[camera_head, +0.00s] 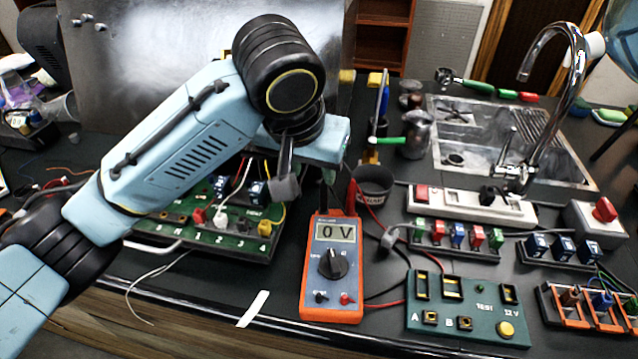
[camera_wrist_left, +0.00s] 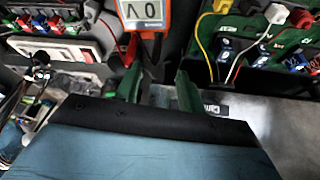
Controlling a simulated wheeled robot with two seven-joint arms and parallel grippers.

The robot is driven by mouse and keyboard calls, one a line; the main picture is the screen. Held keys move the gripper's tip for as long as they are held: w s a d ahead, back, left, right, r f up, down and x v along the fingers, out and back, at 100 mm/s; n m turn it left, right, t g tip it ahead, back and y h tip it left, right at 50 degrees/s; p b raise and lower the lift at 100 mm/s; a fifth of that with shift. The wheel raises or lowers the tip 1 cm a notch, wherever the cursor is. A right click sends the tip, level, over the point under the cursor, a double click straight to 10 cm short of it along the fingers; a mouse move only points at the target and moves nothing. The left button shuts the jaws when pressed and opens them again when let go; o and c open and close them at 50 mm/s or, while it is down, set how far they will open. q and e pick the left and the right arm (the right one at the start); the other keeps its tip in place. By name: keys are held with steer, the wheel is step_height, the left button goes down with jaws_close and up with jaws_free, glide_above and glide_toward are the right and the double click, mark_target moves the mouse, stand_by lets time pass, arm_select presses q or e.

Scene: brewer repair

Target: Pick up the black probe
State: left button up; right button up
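The black probe (camera_head: 322,197) appears as a dark upright shape at the top left of the orange multimeter (camera_head: 333,303), partly hidden by my left arm. In the left wrist view a dark shaft (camera_wrist_left: 157,46), likely this probe, stands just beyond the gap between the fingers. The red probe (camera_head: 352,196) stands to its right in the head view. My left gripper (camera_head: 287,188) points down above and behind the multimeter. In the wrist view its fingers (camera_wrist_left: 156,88) are apart, with nothing clearly held. My right gripper is not in view.
A green terminal board (camera_head: 190,246) lies left of the multimeter, with wires. A dark cup (camera_head: 375,187) stands behind it. A test board (camera_head: 467,311), switch strips and a sink (camera_head: 445,165) fill the right. A white strip (camera_head: 253,308) lies near the front edge.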

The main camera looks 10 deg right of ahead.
mark_target(325, 197)
arm_select(q)
steer(key=x, duration=0.4)
steer(key=b+x, duration=0.1)
steer(key=x, duration=0.1)
steer(key=shift+s+f, duration=0.1)
steer(key=shift+s, duration=0.2)
steer(key=x, duration=0.3)
steer(key=b+x, duration=0.1)
steer(key=x, duration=0.1)
steer(key=shift+w+d, duration=0.4)
steer(key=shift+w, duration=0.05)
steer(key=shift+w+d+f, duration=0.1)
steer(key=shift+f, duration=0.3)
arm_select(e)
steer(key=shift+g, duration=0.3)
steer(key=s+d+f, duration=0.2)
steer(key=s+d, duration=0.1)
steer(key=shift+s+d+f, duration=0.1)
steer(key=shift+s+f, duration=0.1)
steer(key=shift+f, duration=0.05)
arm_select(q)
jaws_close()
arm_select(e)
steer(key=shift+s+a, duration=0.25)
